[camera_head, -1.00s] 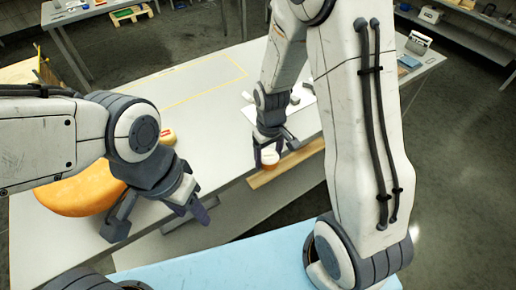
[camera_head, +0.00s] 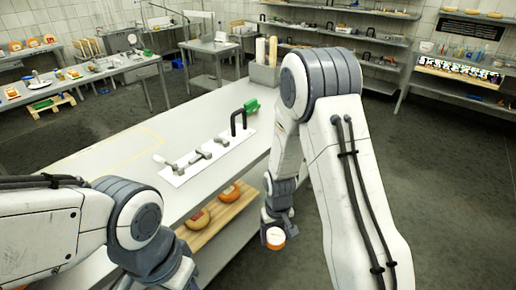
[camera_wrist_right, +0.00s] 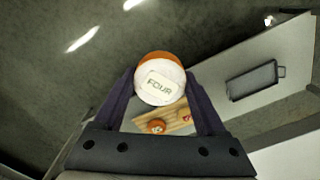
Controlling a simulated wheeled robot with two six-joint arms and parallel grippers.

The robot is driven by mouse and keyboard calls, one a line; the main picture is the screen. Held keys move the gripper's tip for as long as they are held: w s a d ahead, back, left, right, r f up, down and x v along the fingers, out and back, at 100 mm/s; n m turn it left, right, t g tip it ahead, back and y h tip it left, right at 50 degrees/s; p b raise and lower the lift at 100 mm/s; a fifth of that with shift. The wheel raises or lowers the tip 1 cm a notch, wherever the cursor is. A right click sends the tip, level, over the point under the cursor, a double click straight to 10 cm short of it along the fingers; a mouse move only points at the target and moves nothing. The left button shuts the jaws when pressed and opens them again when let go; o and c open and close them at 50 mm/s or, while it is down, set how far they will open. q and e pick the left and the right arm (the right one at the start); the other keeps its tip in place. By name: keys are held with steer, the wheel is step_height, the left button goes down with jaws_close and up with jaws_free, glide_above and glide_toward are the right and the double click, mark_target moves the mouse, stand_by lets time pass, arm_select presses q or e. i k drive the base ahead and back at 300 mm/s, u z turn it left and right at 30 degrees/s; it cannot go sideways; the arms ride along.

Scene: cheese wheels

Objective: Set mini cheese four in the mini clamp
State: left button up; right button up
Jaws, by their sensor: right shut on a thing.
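Mini cheese four (camera_head: 275,238) is a small round cheese with an orange side and a white face. In the right wrist view the face of the cheese (camera_wrist_right: 159,82) reads "FOUR". My right gripper (camera_head: 276,224) is shut on it and holds it in the air, to the right of the table's edge. I cannot tell which thing is the mini clamp; several small metal tools (camera_head: 200,156) lie on a white sheet on the table, with a green thing (camera_head: 251,106) and a black arch (camera_head: 238,122) at its far end. My left gripper (camera_head: 182,274) is cut off by the bottom edge, fingertips unseen.
The table (camera_head: 190,122) has free room left of the sheet. A wooden board (camera_head: 222,213) with orange cheeses sits lower, beneath the table edge. A grey holder (camera_head: 264,76) with upright rolls stands at the far end. Other benches and shelves line the walls.

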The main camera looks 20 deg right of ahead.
mark_target(212, 149)
steer(key=z, duration=2.1)
steer(key=i, duration=1.6)
steer(key=u, duration=3.15)
